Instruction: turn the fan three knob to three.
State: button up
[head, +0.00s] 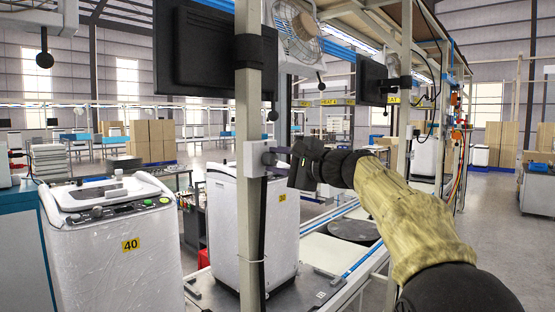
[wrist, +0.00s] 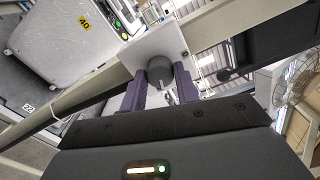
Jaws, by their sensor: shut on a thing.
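The knob (wrist: 160,72) is a round dark grey dial with a pale pointer mark, on a white switch box (wrist: 157,45) fixed to a beige post. My gripper (wrist: 160,88) has its two purple fingers on either side of the knob, shut on it. In the head view, my gripper (head: 277,156) reaches the white switch box (head: 254,159) on the post from the right. The knob is hidden there by the fingers. Any numbers on the box are too small to read. A white fan (head: 297,32) hangs above and behind the post.
The beige post (head: 249,220) stands upright beside my gripper. A washing machine marked 40 (head: 110,240) is at the left, and another white machine (head: 225,220) stands behind the post. Dark monitors (head: 206,50) hang above. A conveyor frame (head: 345,250) runs below my arm.

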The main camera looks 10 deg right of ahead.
jog(key=m+p, duration=0.1)
jog(key=m, duration=0.2)
jog(key=shift+m, duration=0.4)
jog(key=m+p, duration=0.1)
jog(key=m, duration=0.2)
jog(key=shift+m+p, duration=0.3)
jog(key=shift+p, duration=0.05)
jog(key=m+p, duration=0.2)
jog(key=m, duration=0.2)
jog(key=shift+f+m+p, duration=0.2)
jog(key=shift+m+p, duration=0.85)
jog(key=shift+m, duration=0.65)
jog(key=o, duration=1)
jog(key=shift+r, duration=0.1)
jog(key=shift+d, duration=0.1)
